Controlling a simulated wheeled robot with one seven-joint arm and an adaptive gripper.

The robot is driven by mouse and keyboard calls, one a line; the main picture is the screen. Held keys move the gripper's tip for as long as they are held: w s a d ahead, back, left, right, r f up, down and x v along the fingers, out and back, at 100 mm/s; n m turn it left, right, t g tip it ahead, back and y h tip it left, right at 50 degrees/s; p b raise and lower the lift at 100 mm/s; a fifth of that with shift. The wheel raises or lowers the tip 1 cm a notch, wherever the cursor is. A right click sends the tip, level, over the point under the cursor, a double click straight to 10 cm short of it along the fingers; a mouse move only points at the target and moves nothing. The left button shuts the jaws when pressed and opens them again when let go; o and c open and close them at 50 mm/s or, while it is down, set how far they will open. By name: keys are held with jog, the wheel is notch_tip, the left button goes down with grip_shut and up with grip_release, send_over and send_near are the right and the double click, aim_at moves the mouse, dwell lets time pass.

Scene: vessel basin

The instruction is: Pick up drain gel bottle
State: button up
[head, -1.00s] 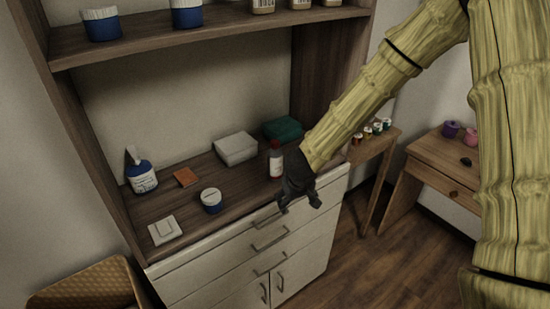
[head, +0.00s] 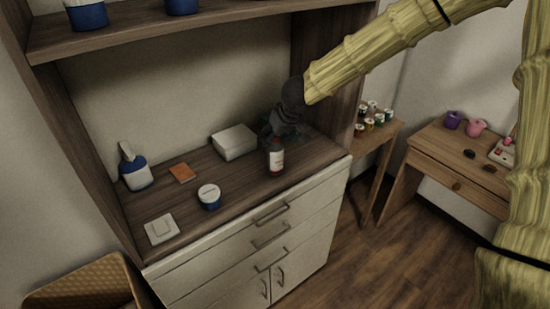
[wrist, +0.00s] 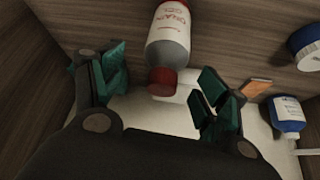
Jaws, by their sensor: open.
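The drain gel bottle (head: 276,158) is a grey-white bottle with a red cap and a red label band, standing on the wooden counter near its right end. In the wrist view the bottle (wrist: 168,45) shows at the top centre, its red cap toward me and part of its body cut off by the frame edge. My gripper (head: 283,130) is above and just behind the bottle in the head view. Its two dark fingers with green pads are spread open in the wrist view (wrist: 158,95), with the cap between them in the picture. I cannot tell whether either finger touches it.
On the counter are a white box (head: 234,141), an orange square (head: 182,173), a blue and white pump bottle (head: 135,168), a blue tub with white lid (head: 209,197) and a white switch plate (head: 162,229). A shelf (head: 200,34) overhangs.

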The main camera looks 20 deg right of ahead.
jog(key=shift+x, duration=2.85)
jog(key=shift+a, duration=0.15)
jog(key=c, duration=1.3)
